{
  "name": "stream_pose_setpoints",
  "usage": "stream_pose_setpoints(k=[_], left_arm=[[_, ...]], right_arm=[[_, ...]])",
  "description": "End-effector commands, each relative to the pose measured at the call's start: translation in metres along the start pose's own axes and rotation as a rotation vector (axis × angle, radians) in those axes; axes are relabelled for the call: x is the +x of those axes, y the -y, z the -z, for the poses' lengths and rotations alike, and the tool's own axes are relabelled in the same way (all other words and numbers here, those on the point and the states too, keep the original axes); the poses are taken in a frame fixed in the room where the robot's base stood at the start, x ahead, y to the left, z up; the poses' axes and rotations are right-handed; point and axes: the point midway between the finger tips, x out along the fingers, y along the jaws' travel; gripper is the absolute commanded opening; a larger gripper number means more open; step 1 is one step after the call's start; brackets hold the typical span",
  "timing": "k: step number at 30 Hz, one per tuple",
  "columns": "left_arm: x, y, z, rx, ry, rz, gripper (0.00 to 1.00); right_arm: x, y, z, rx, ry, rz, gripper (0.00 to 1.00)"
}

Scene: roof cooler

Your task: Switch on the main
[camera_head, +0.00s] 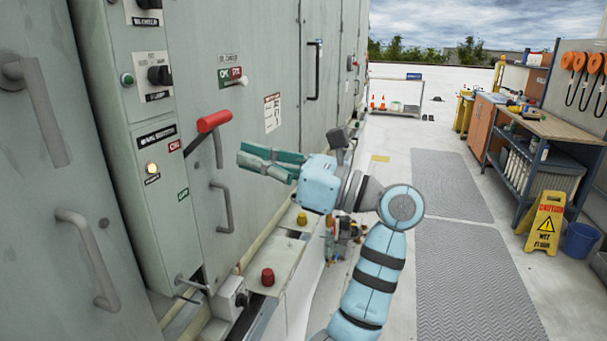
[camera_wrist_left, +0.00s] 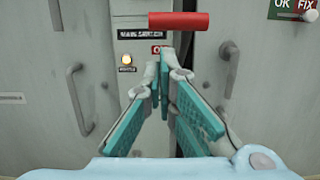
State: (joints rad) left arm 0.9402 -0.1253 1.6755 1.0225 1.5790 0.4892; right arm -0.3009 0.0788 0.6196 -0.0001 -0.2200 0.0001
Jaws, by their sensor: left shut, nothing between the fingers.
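The main switch is a lever with a red grip (camera_head: 213,121) on a dark arm, on the side of a grey-green panel column. The grip stands at the upper end, near a small red label (camera_head: 174,145); a green label (camera_head: 183,194) sits lower. In the left wrist view the red grip (camera_wrist_left: 178,20) lies across the top, beyond my fingertips. My left gripper (camera_head: 240,154) is shut and empty, to the right of and slightly below the grip, apart from it. It also shows in the left wrist view (camera_wrist_left: 165,60). My right gripper is out of view.
An amber lamp (camera_head: 151,168) glows on the panel. A door handle (camera_head: 224,208) is below the lever. A red knob (camera_head: 268,277) stands on a low ledge. A workbench (camera_head: 545,125) and yellow wet-floor sign (camera_head: 545,222) are at the right; the matted floor between is open.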

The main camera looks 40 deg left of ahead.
Motion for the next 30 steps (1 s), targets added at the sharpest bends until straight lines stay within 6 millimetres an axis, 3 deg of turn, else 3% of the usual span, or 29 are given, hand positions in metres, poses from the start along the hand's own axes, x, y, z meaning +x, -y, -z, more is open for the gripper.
stream_pose_setpoints(k=[6, 12, 30], left_arm=[[-0.052, 0.001, -0.014, 0.0, 0.0, 0.006, 0.0], [-0.082, 0.0, -0.022, -0.002, 0.0, 0.004, 0.0], [-0.088, 0.0, -0.023, -0.002, 0.001, 0.002, 0.0]], right_arm=[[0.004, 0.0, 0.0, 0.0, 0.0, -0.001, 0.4], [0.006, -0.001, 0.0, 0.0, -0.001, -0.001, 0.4], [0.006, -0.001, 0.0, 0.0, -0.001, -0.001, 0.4]])
